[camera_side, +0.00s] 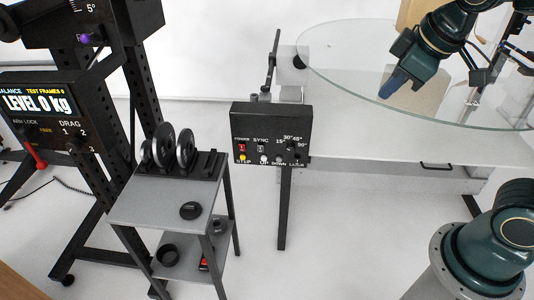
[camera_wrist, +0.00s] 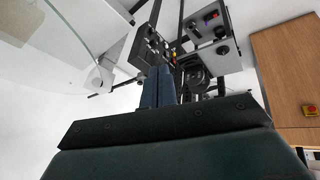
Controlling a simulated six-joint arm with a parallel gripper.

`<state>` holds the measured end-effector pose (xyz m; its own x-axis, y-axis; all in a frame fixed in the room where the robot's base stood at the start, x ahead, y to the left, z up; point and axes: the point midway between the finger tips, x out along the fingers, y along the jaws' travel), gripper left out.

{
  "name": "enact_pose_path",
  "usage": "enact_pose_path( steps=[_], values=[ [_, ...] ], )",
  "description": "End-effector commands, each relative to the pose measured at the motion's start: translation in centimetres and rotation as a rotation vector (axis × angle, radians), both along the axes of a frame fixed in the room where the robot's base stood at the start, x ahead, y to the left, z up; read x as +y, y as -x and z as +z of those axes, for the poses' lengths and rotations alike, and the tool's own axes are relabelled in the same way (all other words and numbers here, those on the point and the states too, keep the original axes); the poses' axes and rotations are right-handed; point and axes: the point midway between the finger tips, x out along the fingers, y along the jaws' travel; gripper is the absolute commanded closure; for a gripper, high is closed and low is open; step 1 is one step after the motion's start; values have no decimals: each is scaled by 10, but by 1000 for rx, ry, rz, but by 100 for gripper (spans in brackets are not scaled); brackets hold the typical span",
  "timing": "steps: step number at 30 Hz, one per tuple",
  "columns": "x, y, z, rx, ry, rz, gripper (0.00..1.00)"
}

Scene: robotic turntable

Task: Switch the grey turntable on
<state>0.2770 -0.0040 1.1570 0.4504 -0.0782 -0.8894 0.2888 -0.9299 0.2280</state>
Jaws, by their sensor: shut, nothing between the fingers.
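A black control box (camera_side: 271,132) stands on a post in the middle of the side view. Its face has a red switch (camera_side: 242,147) marked POWER at upper left, a SYNC switch, a yellow STEP button below and an angle knob at right. I cannot tell the switch's setting. A large round clear glass disc (camera_side: 350,60) lies behind and to the right of the box. My gripper (camera_side: 387,92) is shut and empty above the disc, well right of the box. In the wrist view, my gripper (camera_wrist: 160,70) points towards the black box (camera_wrist: 149,46), apart from it.
At left stand a black test frame with a display panel (camera_side: 50,105) and a small grey shelf (camera_side: 165,205) bearing several black weights (camera_side: 185,147). The wrist view shows a wooden cabinet (camera_wrist: 285,70) at right. The floor in front of the control box is clear.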

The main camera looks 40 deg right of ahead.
Motion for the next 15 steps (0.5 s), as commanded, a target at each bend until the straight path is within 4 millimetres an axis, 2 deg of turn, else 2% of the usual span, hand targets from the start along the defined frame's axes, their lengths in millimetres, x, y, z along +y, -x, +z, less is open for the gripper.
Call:
enact_pose_path(
  steps=[15],
  values=[
    [15,-91,-19,57,246,276,100]
  ],
)
